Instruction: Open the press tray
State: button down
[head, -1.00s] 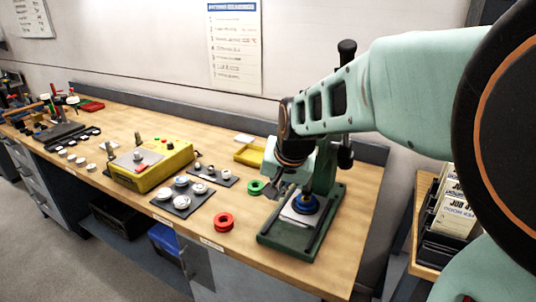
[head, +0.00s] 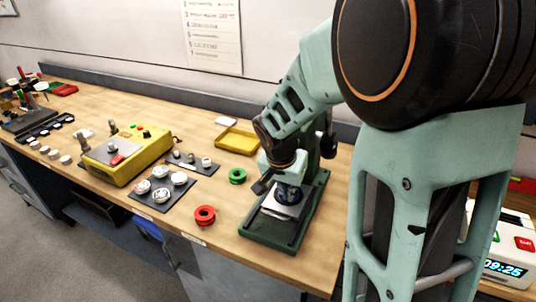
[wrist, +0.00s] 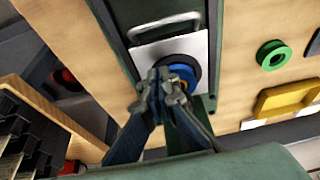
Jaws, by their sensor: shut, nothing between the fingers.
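The green press (head: 268,238) stands near the front right of the bench, its upper part partly hidden by my arm. Its pale tray (head: 279,210) lies low on the press base, with a dark blue round piece (head: 288,194) over it. In the wrist view, the white tray (wrist: 147,55) shows a metal loop handle (wrist: 163,24) at its outer edge, and the blue round piece (wrist: 186,67) sits behind my fingers. My gripper (wrist: 163,82) is shut and empty. It appears over the blue piece, apart from the handle; whether it touches anything is unclear.
A green ring (head: 237,176) and a red ring (head: 204,215) lie left of the press. A yellow tray (head: 237,141) is behind them. A yellow box (head: 125,158) and a dark mat with pale discs (head: 160,190) stand farther left.

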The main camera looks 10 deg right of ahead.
aim_at(285, 215)
jog(key=shift+x, duration=0.9)
jog(key=s+a, duration=0.2)
jog(key=shift+s+f, duration=0.2)
jog(key=shift+s, duration=0.15)
jog(key=shift+s+a+f, duration=0.15)
jog(key=shift+s, duration=0.05)
